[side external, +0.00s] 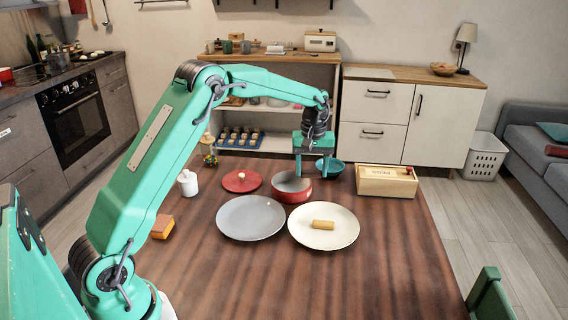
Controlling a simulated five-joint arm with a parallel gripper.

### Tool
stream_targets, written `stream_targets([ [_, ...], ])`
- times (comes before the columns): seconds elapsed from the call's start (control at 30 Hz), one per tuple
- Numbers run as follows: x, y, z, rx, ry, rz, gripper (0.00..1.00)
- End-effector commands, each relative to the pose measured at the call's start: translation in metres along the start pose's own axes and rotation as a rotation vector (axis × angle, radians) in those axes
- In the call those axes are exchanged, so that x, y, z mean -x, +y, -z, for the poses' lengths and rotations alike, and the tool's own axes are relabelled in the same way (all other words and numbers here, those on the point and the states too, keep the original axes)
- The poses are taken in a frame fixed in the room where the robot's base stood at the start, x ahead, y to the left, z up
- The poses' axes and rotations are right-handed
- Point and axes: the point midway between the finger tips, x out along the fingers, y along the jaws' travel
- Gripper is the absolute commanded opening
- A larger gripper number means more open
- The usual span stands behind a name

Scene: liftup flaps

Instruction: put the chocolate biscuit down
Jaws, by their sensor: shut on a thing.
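My gripper (309,168) points down at the back of the wooden table, over the area between the red pot and the teal bowl. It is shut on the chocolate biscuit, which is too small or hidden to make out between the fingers. A golden-brown biscuit-like piece (323,225) lies on the cream plate (340,239). A grey plate (250,220) lies to its left and is empty. The red pot (291,189) is open, just below and left of my gripper. The small teal bowl (331,170) is just right of the fingers.
A wooden box (386,182) stands at the back right. A red lid (242,181), a white jar (188,183), a glass jar (208,152) and an orange-brown block (162,227) are on the left. The table's right front (400,280) is clear. A green chair (488,297) stands at front right.

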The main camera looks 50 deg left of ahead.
Motion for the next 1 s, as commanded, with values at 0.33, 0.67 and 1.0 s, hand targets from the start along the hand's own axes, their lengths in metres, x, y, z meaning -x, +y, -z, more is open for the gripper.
stream_targets([
  [0.33,0.000,0.000,0.000,0.000,0.000,0.000,0.34],
  [0.67,0.002,-0.004,-0.007,-0.007,-0.001,0.001,0.34],
  [1.0,0.011,-0.025,-0.045,-0.040,0.000,0.000,0.34],
])
